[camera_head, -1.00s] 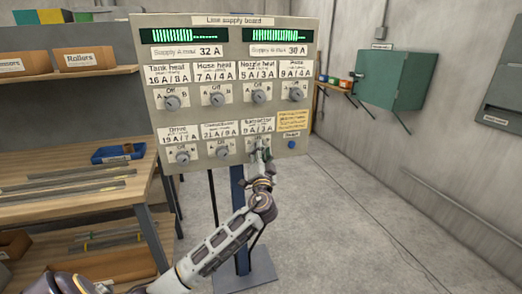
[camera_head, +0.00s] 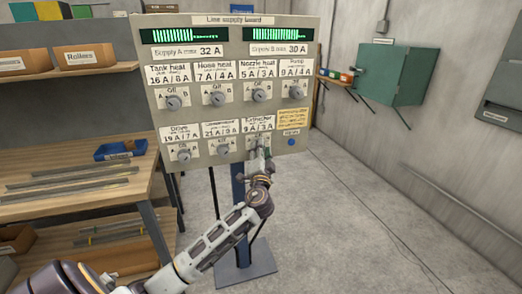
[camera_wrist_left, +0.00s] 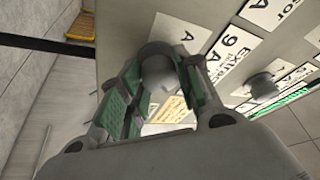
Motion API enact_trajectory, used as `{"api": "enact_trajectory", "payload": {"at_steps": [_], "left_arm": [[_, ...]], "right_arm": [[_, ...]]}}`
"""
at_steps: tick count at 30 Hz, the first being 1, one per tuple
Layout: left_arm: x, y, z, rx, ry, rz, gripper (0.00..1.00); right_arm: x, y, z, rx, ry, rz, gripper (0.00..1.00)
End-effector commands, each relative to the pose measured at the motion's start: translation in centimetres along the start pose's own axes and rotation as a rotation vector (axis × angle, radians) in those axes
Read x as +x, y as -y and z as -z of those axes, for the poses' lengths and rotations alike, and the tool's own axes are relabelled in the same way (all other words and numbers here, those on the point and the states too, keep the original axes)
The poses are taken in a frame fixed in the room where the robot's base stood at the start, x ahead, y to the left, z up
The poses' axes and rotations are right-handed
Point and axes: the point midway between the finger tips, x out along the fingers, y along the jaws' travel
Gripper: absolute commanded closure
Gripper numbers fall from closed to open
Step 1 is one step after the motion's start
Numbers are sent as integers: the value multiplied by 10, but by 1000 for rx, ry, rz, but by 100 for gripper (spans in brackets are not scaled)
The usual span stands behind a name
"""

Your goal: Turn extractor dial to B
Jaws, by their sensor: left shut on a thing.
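The extractor dial is a grey knob (camera_wrist_left: 158,70) on the upright grey Line supply board (camera_head: 218,122), at the right of its lower row. Its label (camera_head: 259,126) reads Extractor, 9 A / 3 A. My left gripper (camera_head: 259,146) reaches up to the board and covers most of this dial in the head view. In the left wrist view the green-padded fingers of the left gripper (camera_wrist_left: 160,82) are closed around the knob. The pointer and the B mark are hidden, so I cannot tell the setting. My right gripper is out of view.
Other dials sit close by, the nearest being the compressor dial (camera_head: 223,150) to the left. A blue button (camera_head: 291,142) is at lower right. A workbench (camera_head: 110,197) with strips stands left. A green cabinet (camera_head: 395,75) hangs right. Floor at right is clear.

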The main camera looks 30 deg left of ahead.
Motion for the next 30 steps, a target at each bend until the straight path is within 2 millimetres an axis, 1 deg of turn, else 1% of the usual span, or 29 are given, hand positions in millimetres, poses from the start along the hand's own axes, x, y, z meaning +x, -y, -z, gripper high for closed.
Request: {"api": "enact_trajectory", "payload": {"at_steps": [8,9,14,24,30], "left_arm": [[0,-1,0,0,-2,-1,91],[0,-1,0,0,-2,-1,66],[0,0,0,0,-1,-1,45],[0,0,0,0,-1,0,45],[-6,-1,0,0,0,-1,45]], "right_arm": [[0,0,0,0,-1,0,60],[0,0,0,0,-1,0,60],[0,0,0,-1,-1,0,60],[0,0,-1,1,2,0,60],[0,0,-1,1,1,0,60]]}}
